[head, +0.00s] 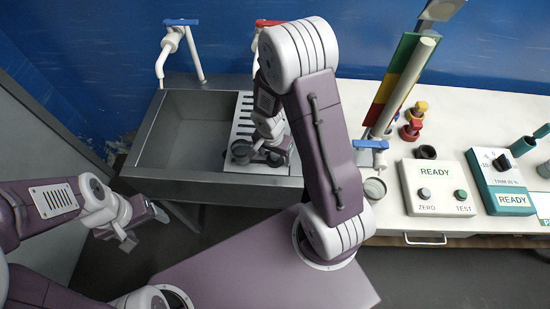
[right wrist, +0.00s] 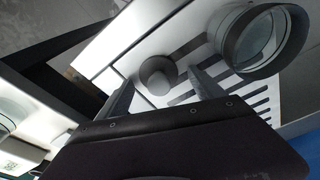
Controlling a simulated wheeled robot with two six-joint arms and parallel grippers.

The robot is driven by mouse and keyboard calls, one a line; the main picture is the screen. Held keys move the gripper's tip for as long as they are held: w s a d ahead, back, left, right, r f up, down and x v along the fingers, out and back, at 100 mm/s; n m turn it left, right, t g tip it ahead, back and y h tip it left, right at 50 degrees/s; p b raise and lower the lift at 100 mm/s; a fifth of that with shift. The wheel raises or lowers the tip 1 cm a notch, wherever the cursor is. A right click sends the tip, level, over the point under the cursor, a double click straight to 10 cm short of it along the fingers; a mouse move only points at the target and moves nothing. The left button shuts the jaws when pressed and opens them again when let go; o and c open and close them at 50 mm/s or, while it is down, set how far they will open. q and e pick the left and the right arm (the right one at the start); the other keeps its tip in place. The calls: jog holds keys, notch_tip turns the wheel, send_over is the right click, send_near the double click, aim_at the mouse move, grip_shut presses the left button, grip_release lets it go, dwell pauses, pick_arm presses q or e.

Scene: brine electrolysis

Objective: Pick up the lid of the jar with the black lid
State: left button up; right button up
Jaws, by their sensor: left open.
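My right gripper (head: 262,155) is low over the slotted drainer at the sink. In the right wrist view its two fingers (right wrist: 161,80) stand apart, with a small round dark-grey piece (right wrist: 157,72) between and beyond their tips. I cannot tell whether they touch it or whether it is the lid. Beside it, a round glass vessel with a wide dark rim (right wrist: 268,40) appears open at the top; in the head view it is at the drainer's left (head: 240,152). No jar clearly wearing a black lid can be made out. My left gripper (head: 130,232) is open and empty, left of the sink.
The slotted drainer (head: 245,108) lies across the right of the sink (head: 150,140). A small glass jar (head: 374,188) stands at the counter's left edge. Two READY instruments (head: 435,186) (head: 500,182), a dark ring-shaped piece (head: 427,152) and red-yellow pieces (head: 412,122) occupy the counter.

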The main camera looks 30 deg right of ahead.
aim_at(277, 156)
jog(key=shift+s, duration=0.1)
jog(key=c, duration=1)
jog(key=shift+c, duration=1.2)
jog(key=shift+r, duration=0.5)
jog(key=r, duration=0.2)
jog(key=r+p, duration=0.1)
jog(key=shift+s+d+r, duration=0.15)
jog(key=shift+s+r, duration=0.1)
jog(key=shift+r, duration=0.1)
jog(key=s+d+r+b, duration=0.2)
jog(key=s+d+r, duration=0.2)
jog(key=s, duration=0.6)
notch_tip(277, 156, up, 2)
jog(key=shift+d+r+b, duration=0.2)
jog(key=shift+d+b, duration=0.1)
jog(key=shift+d, duration=0.05)
